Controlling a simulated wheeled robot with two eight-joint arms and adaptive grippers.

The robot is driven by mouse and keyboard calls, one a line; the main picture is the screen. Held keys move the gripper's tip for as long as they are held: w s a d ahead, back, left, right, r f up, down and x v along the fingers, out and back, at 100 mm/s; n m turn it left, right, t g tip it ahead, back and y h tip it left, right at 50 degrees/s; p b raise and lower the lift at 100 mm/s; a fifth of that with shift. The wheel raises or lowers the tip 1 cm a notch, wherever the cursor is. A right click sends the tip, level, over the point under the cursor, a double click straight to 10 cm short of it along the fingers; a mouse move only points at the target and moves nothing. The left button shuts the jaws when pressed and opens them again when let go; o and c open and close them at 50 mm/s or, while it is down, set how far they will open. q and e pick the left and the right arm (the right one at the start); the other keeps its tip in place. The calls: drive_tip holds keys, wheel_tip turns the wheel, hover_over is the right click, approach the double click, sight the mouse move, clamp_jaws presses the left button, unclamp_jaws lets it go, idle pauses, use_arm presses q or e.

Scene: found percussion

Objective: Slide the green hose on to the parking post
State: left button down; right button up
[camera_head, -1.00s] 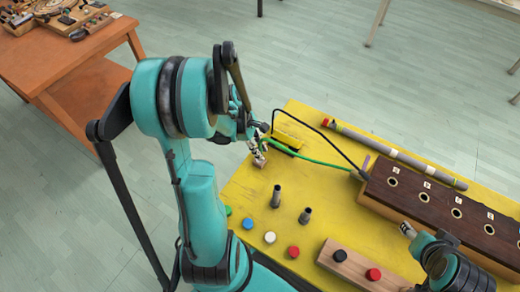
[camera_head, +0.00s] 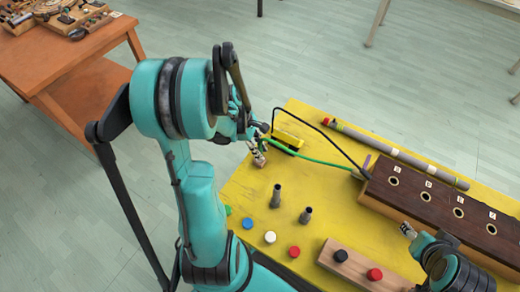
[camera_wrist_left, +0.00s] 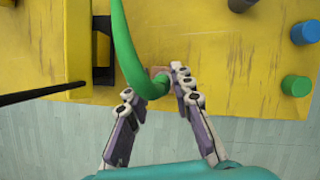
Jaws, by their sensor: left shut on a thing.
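The green hose (camera_head: 315,160) runs from the dark box across the yellow table to my left gripper (camera_head: 260,158). In the left wrist view the hose (camera_wrist_left: 124,45) curves down, and its end lies between the fingertips of my left gripper (camera_wrist_left: 155,90), which is shut on it. A small brown block shows just behind the hose end at the table edge. Two upright grey posts (camera_head: 276,196) (camera_head: 306,215) stand on the table; I cannot tell which thing is the parking post. My right gripper (camera_head: 408,231) is by the dark box; its jaws are unclear.
The dark box (camera_head: 440,208) with several holes lies at the right. Behind it lies a long grey tube (camera_head: 400,157). A yellow block (camera_head: 287,141) with a black cable is near the hose. Coloured knobs (camera_head: 270,237) and a wooden block (camera_head: 352,268) are in front.

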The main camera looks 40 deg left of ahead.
use_arm(q)
drive_tip(key=shift+f+b, duration=1)
drive_tip(key=shift+f, duration=0.15)
drive_tip(key=c, duration=1.2)
unclamp_jaws()
drive_tip(key=shift+r, duration=0.1)
drive_tip(key=v, duration=1.2)
